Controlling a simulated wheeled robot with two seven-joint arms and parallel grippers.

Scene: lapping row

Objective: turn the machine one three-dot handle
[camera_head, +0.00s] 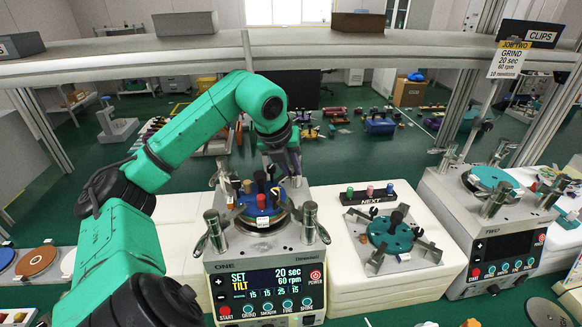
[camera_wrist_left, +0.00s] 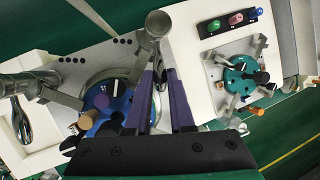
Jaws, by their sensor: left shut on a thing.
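Machine one (camera_head: 262,262), a grey unit with a lit panel, stands at the centre of the head view. Its round plate (camera_head: 252,209) carries a blue disc (camera_head: 262,203) with several pegs. Clamp handles stand around the plate. My left gripper (camera_head: 283,163) reaches down at the back right of the plate. In the left wrist view, its purple fingers (camera_wrist_left: 160,88) are shut on the three-dot handle (camera_wrist_left: 158,24), a grey metal lever with a round knob, beside a short row of dark dots (camera_wrist_left: 123,41). The fingers hide part of the lever. My right gripper is not in view.
Machine two (camera_head: 480,225) stands at the right. Between them is a white stand (camera_head: 345,275) with a teal disc fixture (camera_head: 390,232) and a NEXT rack (camera_head: 371,195) of coloured pegs. A grey shelf beam (camera_head: 300,46) crosses behind. Front handles (camera_head: 310,222) stand close to the plate.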

